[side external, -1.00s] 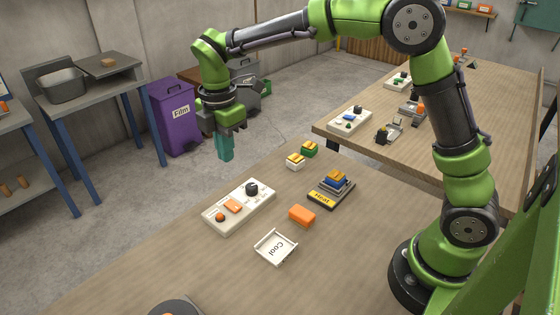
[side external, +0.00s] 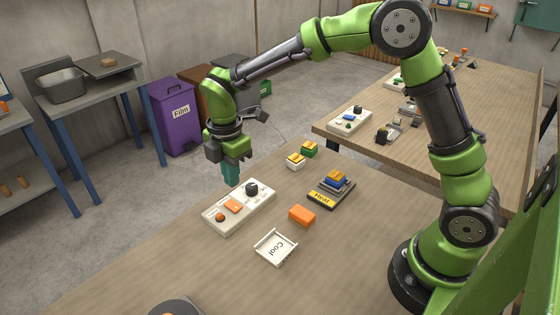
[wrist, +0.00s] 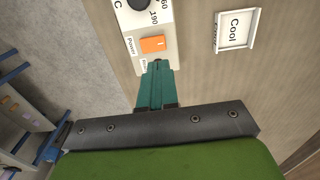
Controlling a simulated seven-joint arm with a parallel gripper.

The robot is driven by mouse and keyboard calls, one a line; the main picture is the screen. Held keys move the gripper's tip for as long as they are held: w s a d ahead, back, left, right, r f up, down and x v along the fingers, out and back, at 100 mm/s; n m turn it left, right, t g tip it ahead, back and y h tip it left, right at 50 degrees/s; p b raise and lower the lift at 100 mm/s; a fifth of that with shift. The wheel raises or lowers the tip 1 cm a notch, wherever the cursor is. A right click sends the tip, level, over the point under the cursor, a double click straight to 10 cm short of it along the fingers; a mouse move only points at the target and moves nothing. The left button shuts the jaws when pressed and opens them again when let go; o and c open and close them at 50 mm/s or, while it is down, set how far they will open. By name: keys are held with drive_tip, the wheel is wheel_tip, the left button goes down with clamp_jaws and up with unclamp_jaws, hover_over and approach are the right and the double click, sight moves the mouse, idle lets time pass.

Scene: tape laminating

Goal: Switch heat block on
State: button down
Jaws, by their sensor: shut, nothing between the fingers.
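The white control panel (side external: 212,217) lies on the near table. In the wrist view the switch (wrist: 153,44) sits beside the word "Power". My gripper (side external: 231,182) is shut and empty, above the panel's far edge in the side view. In the wrist view the teal fingertips (wrist: 156,68) point at the panel just below the switch and hide the round knob's area. The heat block (side external: 330,190), labelled "Heat", carries a blue and yellow stack to the right of the panel.
An orange block (side external: 302,215) and a white "Cool" tray (side external: 276,261) lie in front of the heat block. White and green blocks with yellow tops (side external: 296,161) stand behind. A dark round object (side external: 176,307) is at the near edge. Bare table lies between them.

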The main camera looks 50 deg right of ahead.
sight(232, 205)
wheel_tip(232, 205, down, 8)
drive_tip(key=shift+r, duration=0.25)
drive_tip(key=shift+s+f, duration=0.15)
drive_tip(key=shift+f, duration=0.15)
idle(0.3)
drive_tip(key=shift+w+r, duration=0.2)
drive_tip(key=shift+w, duration=0.65)
wheel_tip(232, 205, up, 14)
idle(0.3)
